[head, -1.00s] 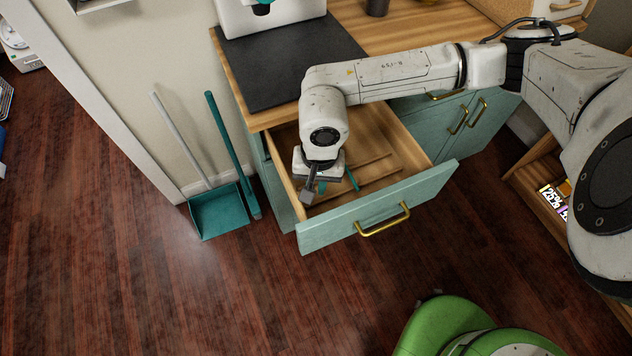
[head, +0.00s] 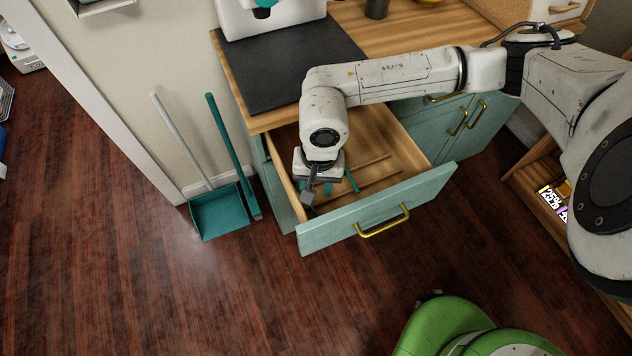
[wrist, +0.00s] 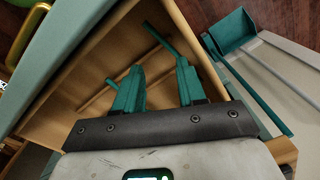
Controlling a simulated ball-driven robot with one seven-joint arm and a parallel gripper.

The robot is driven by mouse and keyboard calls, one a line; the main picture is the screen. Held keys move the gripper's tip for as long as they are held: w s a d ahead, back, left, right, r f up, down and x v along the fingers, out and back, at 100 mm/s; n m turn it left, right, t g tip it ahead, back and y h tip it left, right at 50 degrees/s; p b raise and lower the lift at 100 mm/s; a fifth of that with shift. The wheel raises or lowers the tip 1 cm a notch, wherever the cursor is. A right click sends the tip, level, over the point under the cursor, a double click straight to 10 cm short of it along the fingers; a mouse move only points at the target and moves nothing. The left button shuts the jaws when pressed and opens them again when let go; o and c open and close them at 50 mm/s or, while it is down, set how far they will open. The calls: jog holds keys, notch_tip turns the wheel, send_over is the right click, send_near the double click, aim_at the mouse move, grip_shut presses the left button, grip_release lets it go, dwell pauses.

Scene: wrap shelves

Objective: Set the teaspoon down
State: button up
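My gripper (head: 318,190) is low inside the open drawer (head: 425,187), near its left side. A thin teal handle, which I take for the teaspoon (wrist: 159,37), lies just beyond the right fingertip. Its near end meets or passes behind that finger; I cannot tell whether they touch. The teaspoon also shows in the head view (head: 352,181), right of the gripper. Its bowl is hidden or cannot be made out.
Thin wooden dividers (head: 372,160) cross the drawer floor. The drawer's teal front with a brass handle (head: 383,221) stands close to my gripper. The wooden counter with a black mat (head: 290,65) is above. A teal dustpan (head: 219,211) leans left of the cabinet.

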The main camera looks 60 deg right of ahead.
notch_tip(320, 180, up, 12)
jog(key=shift+s+d+r+b, duration=0.15)
jog(key=shift+s+r+b, duration=0.05)
jog(key=shift+s+b, duration=0.15)
dwell(1.3)
